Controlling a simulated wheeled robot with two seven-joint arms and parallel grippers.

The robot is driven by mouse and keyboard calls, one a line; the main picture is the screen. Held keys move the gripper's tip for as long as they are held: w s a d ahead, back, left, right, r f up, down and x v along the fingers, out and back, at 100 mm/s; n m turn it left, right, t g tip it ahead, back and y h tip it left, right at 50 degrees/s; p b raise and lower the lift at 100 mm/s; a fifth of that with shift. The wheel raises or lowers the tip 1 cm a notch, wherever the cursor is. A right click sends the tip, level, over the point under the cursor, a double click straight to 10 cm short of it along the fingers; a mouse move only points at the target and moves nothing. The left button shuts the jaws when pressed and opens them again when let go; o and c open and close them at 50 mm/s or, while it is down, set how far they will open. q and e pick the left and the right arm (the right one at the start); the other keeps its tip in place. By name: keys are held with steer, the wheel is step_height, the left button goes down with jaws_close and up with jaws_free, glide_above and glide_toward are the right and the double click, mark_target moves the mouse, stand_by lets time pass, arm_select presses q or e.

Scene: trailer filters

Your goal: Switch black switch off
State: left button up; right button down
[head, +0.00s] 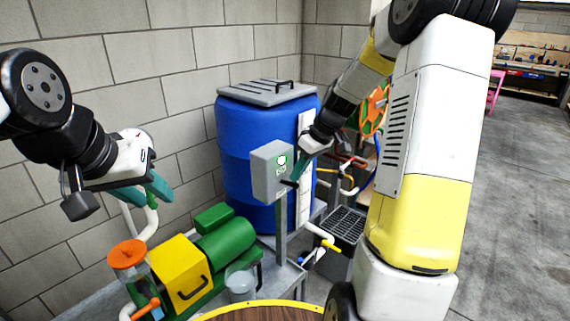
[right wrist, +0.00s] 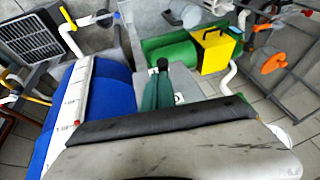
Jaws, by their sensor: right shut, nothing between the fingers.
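The black switch (head: 288,183) sticks out low on the box's right side. It shows in the right wrist view as a dark knob (right wrist: 162,63). My right gripper (head: 297,171) is shut and empty, its teal fingertips right at the switch. In the right wrist view the fingers (right wrist: 159,80) overlap the knob; I cannot tell whether they touch it. My left gripper (head: 150,196) is open and empty at the left, away from the box.
The blue barrel (head: 238,150) with a grey lid stands behind the box. A green and yellow pump (head: 178,272) with an orange-capped clear container (head: 127,256) sits below left. White pipes and a black grate (head: 346,224) lie to the right. Open floor (head: 510,210) extends on the far right.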

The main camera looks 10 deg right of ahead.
steer(key=shift+s+d+f, duration=0.2)
steer(key=shift+s+f, duration=0.05)
steer(key=shift+f, duration=0.2)
steer(key=shift+s+d+f, duration=0.2)
steer(key=shift+s+f, duration=0.05)
steer(key=shift+f, duration=0.2)
steer(key=shift+r, duration=0.1)
steer(key=shift+r, duration=0.7)
